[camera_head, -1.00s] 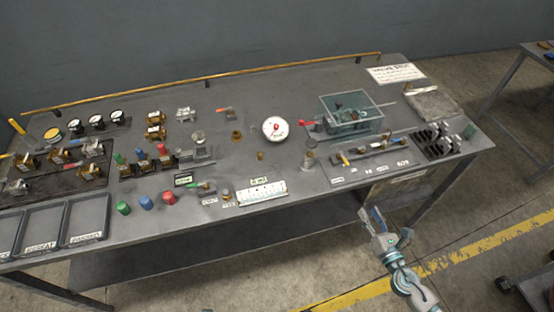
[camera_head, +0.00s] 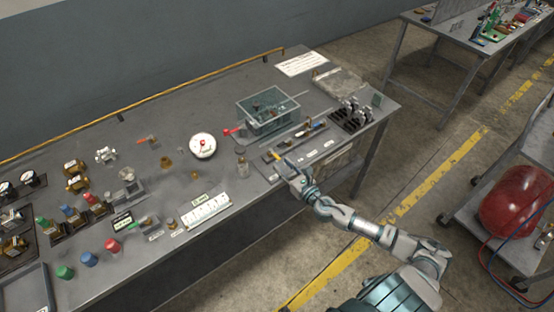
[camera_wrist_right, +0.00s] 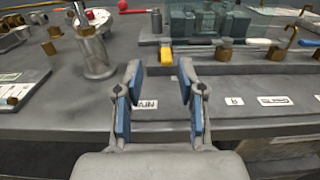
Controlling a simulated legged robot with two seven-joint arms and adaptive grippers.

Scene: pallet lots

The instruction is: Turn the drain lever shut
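A small lever with a yellow handle (camera_head: 271,157) sits at the left end of a pipe assembly (camera_head: 298,137) near the bench's front edge. In the right wrist view the yellow lever (camera_wrist_right: 166,54) points toward me, just beyond the fingertips. A label ending in "AIN" (camera_wrist_right: 148,104) lies on the bench in front of it, partly hidden by the left finger. My right gripper (camera_head: 288,163) is at the front edge of the bench, short of the lever. In the wrist view the gripper (camera_wrist_right: 161,76) is open with nothing between its fingers. My left gripper is not in view.
A metal post fitting (camera_wrist_right: 94,50) stands left of the fingers. A glass-like bin (camera_head: 268,110) and a red-handled lever (camera_head: 230,132) are behind the pipe assembly. A black rack (camera_head: 353,114) stands to the right. A cart with a red tank (camera_head: 512,212) is at far right.

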